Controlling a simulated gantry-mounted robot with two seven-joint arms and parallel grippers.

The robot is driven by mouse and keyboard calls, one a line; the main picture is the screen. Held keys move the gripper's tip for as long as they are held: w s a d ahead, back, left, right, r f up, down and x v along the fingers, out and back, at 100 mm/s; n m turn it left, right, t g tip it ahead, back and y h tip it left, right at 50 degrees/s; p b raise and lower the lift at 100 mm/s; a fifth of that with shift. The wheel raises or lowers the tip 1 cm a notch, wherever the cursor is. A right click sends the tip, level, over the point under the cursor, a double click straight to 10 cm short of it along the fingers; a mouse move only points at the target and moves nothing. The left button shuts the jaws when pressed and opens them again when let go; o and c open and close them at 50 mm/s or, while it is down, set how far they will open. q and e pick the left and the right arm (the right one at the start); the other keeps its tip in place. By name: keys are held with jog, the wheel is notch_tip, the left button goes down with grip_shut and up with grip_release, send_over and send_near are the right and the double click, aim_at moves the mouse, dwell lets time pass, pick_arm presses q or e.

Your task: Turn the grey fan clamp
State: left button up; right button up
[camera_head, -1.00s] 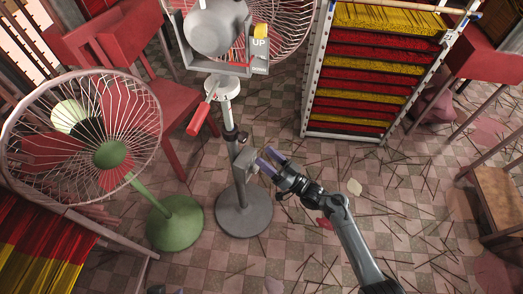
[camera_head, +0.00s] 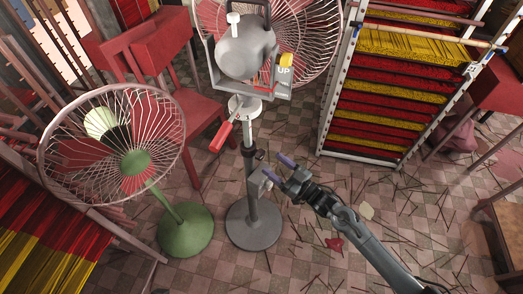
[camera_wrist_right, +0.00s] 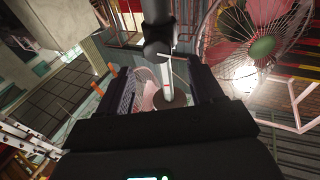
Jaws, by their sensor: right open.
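The grey fan stand has a round grey base (camera_head: 253,226) and an upright pole. A small grey block on the pole (camera_head: 256,185), which looks like the clamp, sits beside my right gripper (camera_head: 277,168). A dark collar (camera_head: 259,153) is a little higher on the pole. My right gripper is open and empty, with its fingertips just right of the pole. In the right wrist view the pole (camera_wrist_right: 168,88) shows between the two spread fingers, with a dark collar (camera_wrist_right: 158,50) beyond them. I cannot tell whether a finger touches the clamp. My left gripper is not in view.
A green fan (camera_head: 186,230) stands close on the left. A rack of red and yellow incense (camera_head: 388,90) is at the right. Loose sticks litter the floor.

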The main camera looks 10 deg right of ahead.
aim_at(263, 156)
jog(key=w+a+n, duration=0.1)
jog(key=w+a+n+g, duration=0.1)
jog(key=w+a+n+g+b, duration=0.1)
jog(key=shift+w+a+r+n, duration=0.1)
jog(key=shift+w+r+n, duration=0.25)
jog(key=shift+w+n, duration=0.05)
jog(key=shift+x, duration=0.95)
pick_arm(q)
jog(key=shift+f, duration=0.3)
